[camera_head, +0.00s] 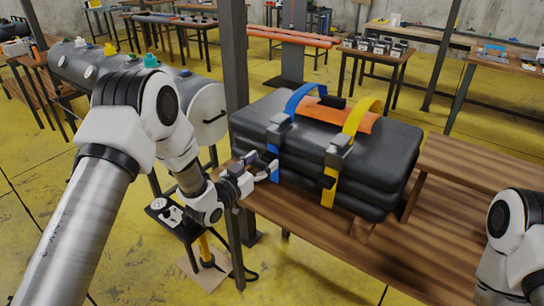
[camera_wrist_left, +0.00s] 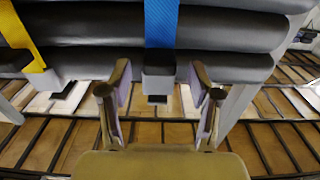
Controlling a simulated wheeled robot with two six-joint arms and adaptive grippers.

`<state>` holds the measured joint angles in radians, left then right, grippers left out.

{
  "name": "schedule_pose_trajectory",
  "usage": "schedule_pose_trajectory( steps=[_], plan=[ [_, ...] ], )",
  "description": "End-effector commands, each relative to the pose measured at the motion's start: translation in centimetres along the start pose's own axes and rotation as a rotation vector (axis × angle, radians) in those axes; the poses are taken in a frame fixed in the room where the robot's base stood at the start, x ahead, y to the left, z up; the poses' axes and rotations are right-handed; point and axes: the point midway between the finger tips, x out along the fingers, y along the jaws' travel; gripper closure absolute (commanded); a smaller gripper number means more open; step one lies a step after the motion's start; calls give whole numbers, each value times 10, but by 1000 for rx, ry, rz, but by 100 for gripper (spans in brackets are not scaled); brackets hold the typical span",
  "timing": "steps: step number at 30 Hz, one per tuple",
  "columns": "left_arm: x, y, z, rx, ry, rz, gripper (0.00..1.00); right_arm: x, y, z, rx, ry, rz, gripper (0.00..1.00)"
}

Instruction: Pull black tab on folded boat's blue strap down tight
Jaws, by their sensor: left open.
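The folded boat (camera_head: 385,140) is a dark grey stack of thick layers on the wooden table. Its blue strap (camera_head: 298,98) loops over the top, passes a grey buckle (camera_head: 278,130) and runs down the front side. In the left wrist view the blue strap (camera_wrist_left: 161,22) ends at a grey block (camera_wrist_left: 158,70) with a small dark tab (camera_wrist_left: 157,99) below it. My left gripper (camera_head: 268,167) is at the boat's lower front side by the strap. In the left wrist view its open fingers (camera_wrist_left: 160,97) stand either side of the tab, apparently apart from it. My right gripper is out of view.
A yellow strap (camera_head: 358,115) with its own buckle (camera_head: 338,150) crosses the boat to the right. An orange piece (camera_head: 340,118) lies on top. A dark post (camera_head: 234,70) stands behind my left forearm. The table's front (camera_head: 330,225) is bare.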

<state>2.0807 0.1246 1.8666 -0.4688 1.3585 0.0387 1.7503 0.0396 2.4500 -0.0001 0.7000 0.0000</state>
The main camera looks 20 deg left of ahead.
Motion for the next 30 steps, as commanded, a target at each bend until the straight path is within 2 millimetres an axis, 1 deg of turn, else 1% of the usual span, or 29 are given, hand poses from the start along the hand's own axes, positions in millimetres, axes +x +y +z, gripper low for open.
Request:
schedule_pose_trajectory(
  steps=[1,3,6,13,14,15,17,18,19,23,25,28,30],
  plan=[
    [10,2,-2,2,0,3,38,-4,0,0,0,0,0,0],
    [20,0,-1,1,0,0,38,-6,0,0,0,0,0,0],
    [30,1,0,0,-1,1,38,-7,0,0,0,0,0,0],
    [32,0,1,-1,-3,-1,38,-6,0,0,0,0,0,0],
    [32,0,1,-1,-3,-1,41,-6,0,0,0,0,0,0],
    [32,0,1,-1,-3,-1,55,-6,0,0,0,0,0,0],
    [32,0,1,-1,-3,-1,76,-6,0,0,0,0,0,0],
    [32,0,1,-1,-3,-1,91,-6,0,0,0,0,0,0],
    [32,0,1,-1,-3,-1,100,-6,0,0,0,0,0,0],
    [32,0,2,-1,-3,-1,100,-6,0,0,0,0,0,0],
    [32,0,7,-1,-3,-1,100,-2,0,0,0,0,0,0],
    [32,0,23,-1,-3,-1,100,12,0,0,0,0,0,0],
    [32,0,40,-1,-3,-1,100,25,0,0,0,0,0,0]
  ],
)
